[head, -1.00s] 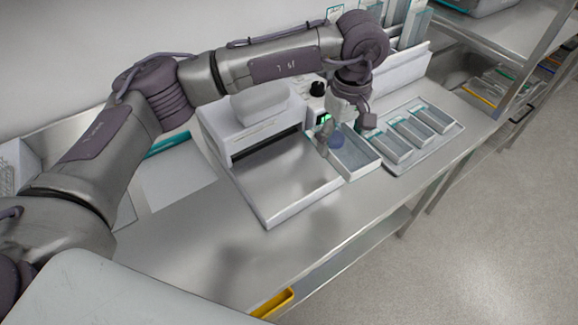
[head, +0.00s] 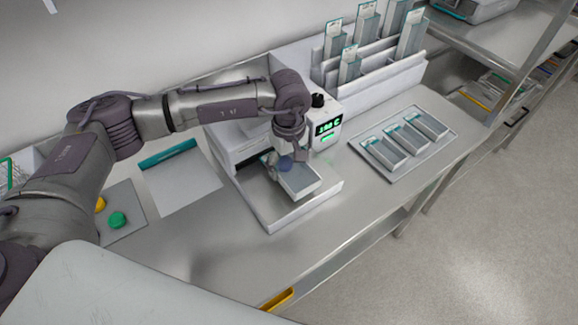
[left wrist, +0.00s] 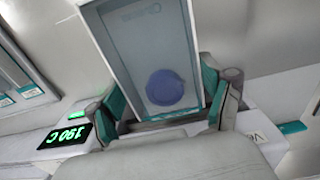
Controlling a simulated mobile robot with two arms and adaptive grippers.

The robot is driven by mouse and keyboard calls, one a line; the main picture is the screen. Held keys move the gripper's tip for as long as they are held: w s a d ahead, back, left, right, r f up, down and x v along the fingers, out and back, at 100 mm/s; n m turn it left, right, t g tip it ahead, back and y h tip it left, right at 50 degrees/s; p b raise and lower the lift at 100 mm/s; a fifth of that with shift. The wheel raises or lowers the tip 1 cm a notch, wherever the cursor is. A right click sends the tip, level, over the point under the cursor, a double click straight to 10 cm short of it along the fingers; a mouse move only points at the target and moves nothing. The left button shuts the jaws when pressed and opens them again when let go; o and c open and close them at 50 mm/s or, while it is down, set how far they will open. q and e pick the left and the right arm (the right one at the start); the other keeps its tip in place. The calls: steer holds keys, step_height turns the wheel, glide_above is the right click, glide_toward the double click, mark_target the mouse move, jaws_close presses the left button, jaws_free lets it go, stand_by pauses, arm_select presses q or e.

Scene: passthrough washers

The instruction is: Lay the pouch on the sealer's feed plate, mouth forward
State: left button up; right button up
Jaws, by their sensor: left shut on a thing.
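My left gripper (head: 287,158) is shut on a flat, clear-faced pouch (head: 302,181), gripping it by its long sides near one end. The pouch is over the feed plate (head: 262,204) of the white sealer (head: 226,150); I cannot tell whether it touches the plate. In the left wrist view the pouch (left wrist: 146,50) lies between my teal-padded fingers (left wrist: 165,103), with a round blue item (left wrist: 165,87) inside. The sealer's green display (left wrist: 66,138) reads 190 C. My right gripper is not in view.
A tray (head: 449,150) with several pouches stands right of the sealer. A white rack (head: 375,82) of pouches stands behind. A pale sheet (head: 180,190) with a teal edge lies to the left, beside a plate with green (head: 117,220) and yellow buttons. The front bench is clear.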

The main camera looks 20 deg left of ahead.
mark_target(289, 165)
arm_select(q)
step_height(289, 165, down, 2)
steer(key=shift+f+p, duration=0.1)
steer(key=shift+p, duration=0.35)
steer(key=shift+f, duration=0.3)
steer(key=shift+f+b, duration=0.2)
steer(key=shift+b, duration=0.1)
steer(key=o, duration=1)
steer(key=shift+r, duration=0.1)
steer(key=shift+r, duration=0.1)
